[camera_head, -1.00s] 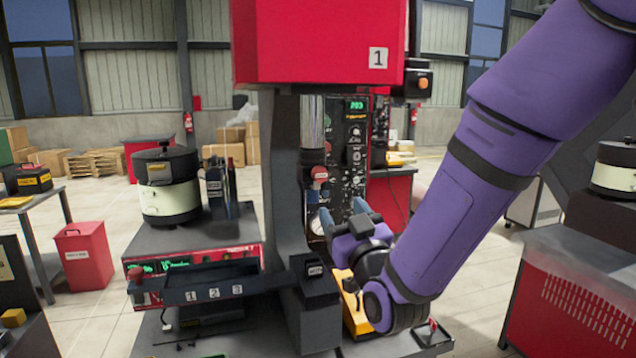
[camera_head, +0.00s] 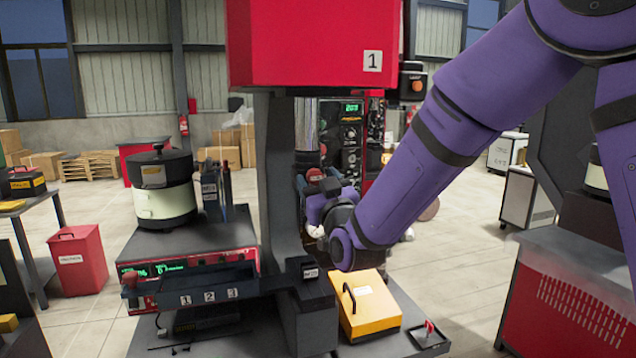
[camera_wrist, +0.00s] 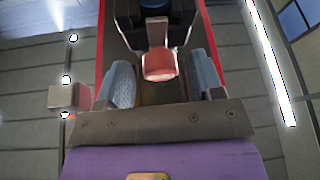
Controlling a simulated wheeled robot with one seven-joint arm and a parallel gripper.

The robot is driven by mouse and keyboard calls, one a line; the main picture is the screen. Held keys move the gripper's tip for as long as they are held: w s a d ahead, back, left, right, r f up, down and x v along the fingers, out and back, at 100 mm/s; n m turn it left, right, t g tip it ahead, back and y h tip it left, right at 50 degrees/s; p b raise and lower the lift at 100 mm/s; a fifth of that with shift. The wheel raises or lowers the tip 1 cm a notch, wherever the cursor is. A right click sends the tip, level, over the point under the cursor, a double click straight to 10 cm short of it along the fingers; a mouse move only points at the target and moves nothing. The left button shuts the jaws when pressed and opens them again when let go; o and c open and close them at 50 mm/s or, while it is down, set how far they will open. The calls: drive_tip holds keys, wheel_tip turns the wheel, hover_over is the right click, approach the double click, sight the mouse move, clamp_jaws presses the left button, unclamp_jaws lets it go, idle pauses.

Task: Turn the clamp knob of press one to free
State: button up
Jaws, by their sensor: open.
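Press one (camera_head: 310,45) is the red-headed machine with a "1" label, on a dark column. A red clamp knob (camera_head: 315,174) sits at the lower end of its silver ram. In the wrist view the red knob (camera_wrist: 159,66) lies between the two blue-grey fingers, with gaps on both sides. My gripper (camera_wrist: 160,62) is open around or just short of the knob; the depth is hard to tell. In the head view my gripper (camera_head: 318,184) is close below the knob, partly hidden by my purple wrist.
A yellow box with a black handle (camera_head: 369,305) stands on the press base below my wrist. A tray numbered 1, 2, 3 (camera_head: 210,283) is left of the column. A control panel (camera_head: 351,140) is behind. A lidded pot (camera_head: 161,190) stands at left.

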drive_tip(key=c, duration=0.9)
drive_tip(key=shift+n, duration=0.4)
drive_tip(key=n+g+y, duration=0.1)
drive_tip(key=n, duration=0.1)
drive_tip(key=n+y, duration=0.1)
drive_tip(key=n, duration=0.2)
drive_tip(key=shift+d+g, duration=0.1)
drive_tip(key=shift+g, duration=0.3)
drive_tip(key=n+g, duration=0.1)
drive_tip(key=n, duration=0.2)
drive_tip(key=n+g+y, duration=0.1)
drive_tip(key=n, duration=0.1)
drive_tip(key=shift+d+r+n, duration=0.1)
drive_tip(key=shift+r+n, duration=0.1)
drive_tip(key=shift+n, duration=0.2)
drive_tip(key=n+g, duration=0.1)
drive_tip(key=n, duration=0.2)
drive_tip(key=n+g, duration=0.1)
drive_tip(key=n, duration=0.1)
drive_tip(key=shift+r+n+g, duration=0.1)
drive_tip(key=shift+n+g, duration=0.2)
drive_tip(key=shift+n, duration=0.1)
drive_tip(key=shift+r+n+g+h, duration=0.1)
drive_tip(key=shift+n+g+h, duration=0.4)
drive_tip(key=shift+n, duration=1.3)
